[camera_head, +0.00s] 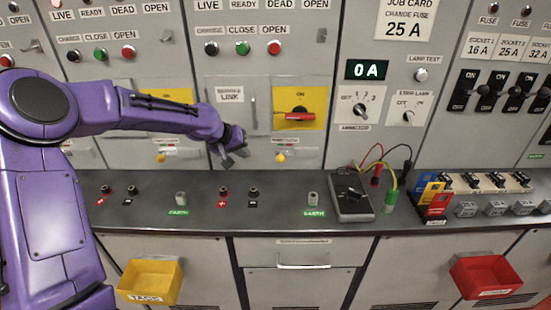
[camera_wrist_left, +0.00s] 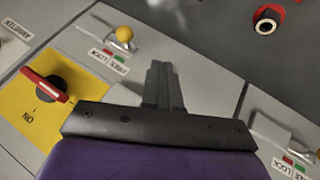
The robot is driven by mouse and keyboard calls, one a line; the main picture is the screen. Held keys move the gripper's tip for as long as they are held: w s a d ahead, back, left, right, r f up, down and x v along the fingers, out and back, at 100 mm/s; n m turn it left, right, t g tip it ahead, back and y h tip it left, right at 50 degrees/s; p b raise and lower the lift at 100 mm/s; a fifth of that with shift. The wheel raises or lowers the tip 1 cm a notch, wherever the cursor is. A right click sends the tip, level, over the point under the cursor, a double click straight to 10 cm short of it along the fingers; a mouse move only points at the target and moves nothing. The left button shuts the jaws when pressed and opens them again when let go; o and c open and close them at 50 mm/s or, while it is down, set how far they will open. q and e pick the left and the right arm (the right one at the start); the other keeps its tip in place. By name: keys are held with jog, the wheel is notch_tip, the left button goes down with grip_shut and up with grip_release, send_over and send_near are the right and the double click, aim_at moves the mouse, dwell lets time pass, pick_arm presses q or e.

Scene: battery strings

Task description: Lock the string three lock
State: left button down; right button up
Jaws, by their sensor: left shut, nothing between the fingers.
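My left gripper (camera_head: 234,160) is shut and empty in front of the panel, left of the right-hand lock. It shows in the left wrist view (camera_wrist_left: 163,75) with its fingers together, touching nothing that I can see. That lock has a yellow ball knob (camera_head: 281,157) below a yellow switch plate (camera_head: 313,93) with a red handle (camera_head: 299,115). In the left wrist view the knob (camera_wrist_left: 124,33) is beside red and green labels, apart from the fingers. Another yellow-knobbed lock (camera_head: 160,157) is further left. I cannot read which string is which. My right gripper is not in view.
Below the panel runs a grey ledge (camera_head: 265,214) with several sockets. On it, a meter (camera_head: 350,198) with coloured leads stands right of centre. A yellow bin (camera_head: 150,280) and a red bin (camera_head: 486,278) hang on the lower front.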

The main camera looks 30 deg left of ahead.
aim_at(281, 160)
pick_arm(q)
jog(key=p+x, duration=0.1)
jog(key=x, duration=0.7)
jog(key=shift+s+f, duration=0.15)
jog(key=shift+s, duration=0.05)
jog(key=w+d+p, duration=0.2)
jog(key=w, duration=0.1)
jog(key=shift+w+d+f, duration=0.1)
jog(key=shift+w+d, duration=0.15)
jog(key=shift+d, duration=0.35)
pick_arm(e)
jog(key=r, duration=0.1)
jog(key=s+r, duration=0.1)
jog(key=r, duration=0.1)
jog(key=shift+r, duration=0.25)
pick_arm(q)
jog(key=shift+w, duration=0.1)
jog(key=w+d, duration=0.1)
jog(key=d, duration=0.2)
jog(key=shift+w+p, duration=0.3)
jog(key=shift+w, duration=0.1)
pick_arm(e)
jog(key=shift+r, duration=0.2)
